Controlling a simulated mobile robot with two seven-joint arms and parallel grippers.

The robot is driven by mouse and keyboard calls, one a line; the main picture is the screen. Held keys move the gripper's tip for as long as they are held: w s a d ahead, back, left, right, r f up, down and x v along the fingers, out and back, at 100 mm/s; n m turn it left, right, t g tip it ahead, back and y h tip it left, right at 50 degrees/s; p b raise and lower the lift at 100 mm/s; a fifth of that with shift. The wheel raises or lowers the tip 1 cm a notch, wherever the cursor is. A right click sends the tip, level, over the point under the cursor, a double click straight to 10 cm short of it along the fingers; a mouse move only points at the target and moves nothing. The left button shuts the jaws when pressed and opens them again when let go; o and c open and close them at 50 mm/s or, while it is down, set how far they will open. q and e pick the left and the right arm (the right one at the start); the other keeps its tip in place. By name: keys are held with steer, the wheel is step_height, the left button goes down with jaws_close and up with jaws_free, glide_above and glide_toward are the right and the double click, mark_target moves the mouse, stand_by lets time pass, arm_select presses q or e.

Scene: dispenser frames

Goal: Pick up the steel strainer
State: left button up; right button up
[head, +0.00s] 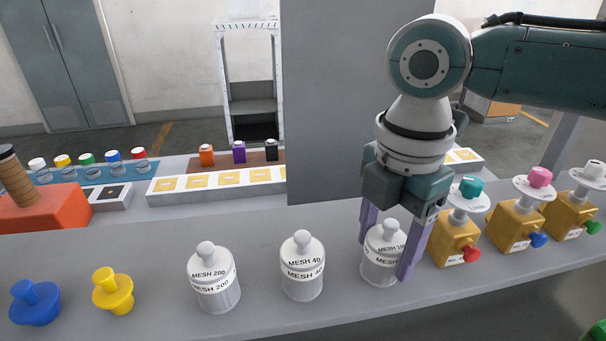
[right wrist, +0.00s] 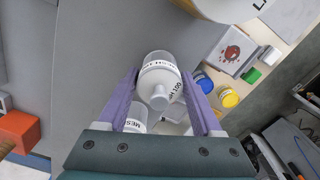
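Three pale grey, lidded strainer canisters with round knobs stand upright in a row on the grey bench: MESH 200 (head: 214,282), MESH 40 (head: 302,270) and a third (head: 381,262). The third canister's label is partly covered in the head view; in the right wrist view it (right wrist: 160,82) seems to read MESH 100. I cannot tell which is called steel. My right gripper (head: 390,262) points down with its purple fingers on either side of the third canister. In the right wrist view the fingers (right wrist: 160,76) look spread, with narrow gaps beside it. My left gripper is not in view.
Blue (head: 36,304) and yellow (head: 113,291) knobbed pieces stand left of the canisters. Gold dispensers with coloured knobs (head: 455,240) stand close on the right. An orange block (head: 45,208) sits at far left. Bare bench lies between the yellow piece and MESH 200.

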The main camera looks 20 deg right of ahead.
steer(key=c, duration=1)
steer(key=shift+r, duration=0.15)
